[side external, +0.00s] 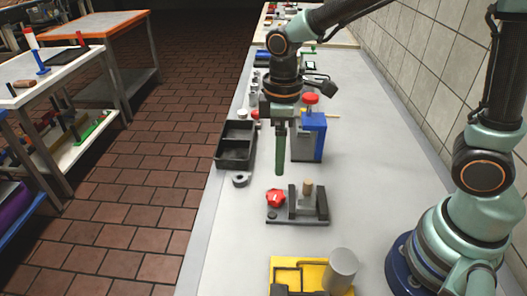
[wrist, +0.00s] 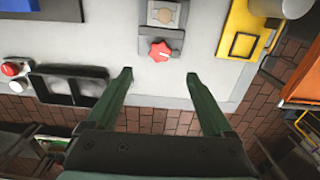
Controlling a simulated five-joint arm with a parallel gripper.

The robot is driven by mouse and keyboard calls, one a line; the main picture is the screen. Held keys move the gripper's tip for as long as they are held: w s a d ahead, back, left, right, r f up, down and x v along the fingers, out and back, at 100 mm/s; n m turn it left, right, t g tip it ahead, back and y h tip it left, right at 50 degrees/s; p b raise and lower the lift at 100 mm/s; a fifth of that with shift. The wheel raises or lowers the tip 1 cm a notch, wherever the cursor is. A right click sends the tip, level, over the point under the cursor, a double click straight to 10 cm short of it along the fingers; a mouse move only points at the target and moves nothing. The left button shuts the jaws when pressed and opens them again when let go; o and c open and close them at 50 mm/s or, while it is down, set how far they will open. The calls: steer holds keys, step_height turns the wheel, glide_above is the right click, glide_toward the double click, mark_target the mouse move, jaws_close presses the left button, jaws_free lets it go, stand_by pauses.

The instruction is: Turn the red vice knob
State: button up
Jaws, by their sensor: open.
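The red vice knob (side external: 275,197) is a lobed knob at the left end of a small dark vice (side external: 308,212) on the grey bench, in the side external view. The vice has grey jaws with a tan round piece standing between them. My gripper (side external: 279,165) points down above the bench, behind the knob and apart from it. In the wrist view the knob (wrist: 160,51) lies beyond the fingertips, between their lines. My gripper (wrist: 158,78) is open with its green fingers spread and nothing between them.
A blue box with a red button (side external: 311,99) stands behind the gripper. A yellow plate (side external: 290,271) with a grey cylinder (side external: 341,268) is at the front.

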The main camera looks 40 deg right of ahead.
mark_target(278, 195)
step_height(278, 195, down, 12)
stand_by(0.5)
jaws_close()
